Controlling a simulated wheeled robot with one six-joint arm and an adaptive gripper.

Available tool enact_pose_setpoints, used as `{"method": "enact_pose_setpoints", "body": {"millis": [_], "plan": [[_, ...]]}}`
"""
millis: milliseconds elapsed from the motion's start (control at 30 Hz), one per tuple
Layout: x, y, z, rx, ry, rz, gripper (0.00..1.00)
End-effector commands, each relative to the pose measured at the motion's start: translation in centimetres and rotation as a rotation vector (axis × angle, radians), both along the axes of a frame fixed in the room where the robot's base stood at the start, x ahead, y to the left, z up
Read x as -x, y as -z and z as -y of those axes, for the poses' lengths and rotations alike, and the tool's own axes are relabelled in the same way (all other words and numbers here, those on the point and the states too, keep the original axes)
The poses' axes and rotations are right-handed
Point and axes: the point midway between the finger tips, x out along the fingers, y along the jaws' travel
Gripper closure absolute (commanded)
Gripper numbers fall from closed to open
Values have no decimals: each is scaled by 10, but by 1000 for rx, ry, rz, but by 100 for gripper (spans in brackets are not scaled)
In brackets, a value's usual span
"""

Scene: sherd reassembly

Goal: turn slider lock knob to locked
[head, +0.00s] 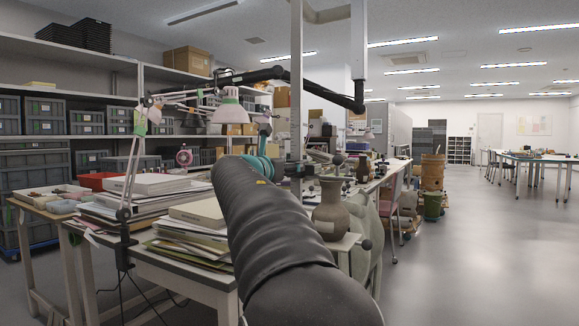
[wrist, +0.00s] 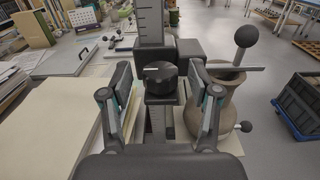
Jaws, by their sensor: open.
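The slider lock knob (wrist: 161,84) is a dark, ribbed round knob with a pale line across its top. The line lies nearly crosswise in the wrist view. Gaps show between the knob and both fingers. In the head view my arm hides the knob, and my gripper cannot be made out clearly there.
A brown vase (wrist: 222,97) stands close to the right finger; it also shows in the head view (head: 332,212). A rod with a black ball (wrist: 246,35) rises beside it. Papers and books (head: 185,218) lie on the left table. The floor at right (head: 470,240) is clear.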

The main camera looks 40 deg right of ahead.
Motion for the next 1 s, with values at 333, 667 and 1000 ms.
{"method": "enact_pose_setpoints", "body": {"millis": [333,667,1000], "plan": [[-5,0,13,0,0,0,38],[-5,0,12,0,0,0,86],[-6,-1,12,0,18,-1,100]]}}
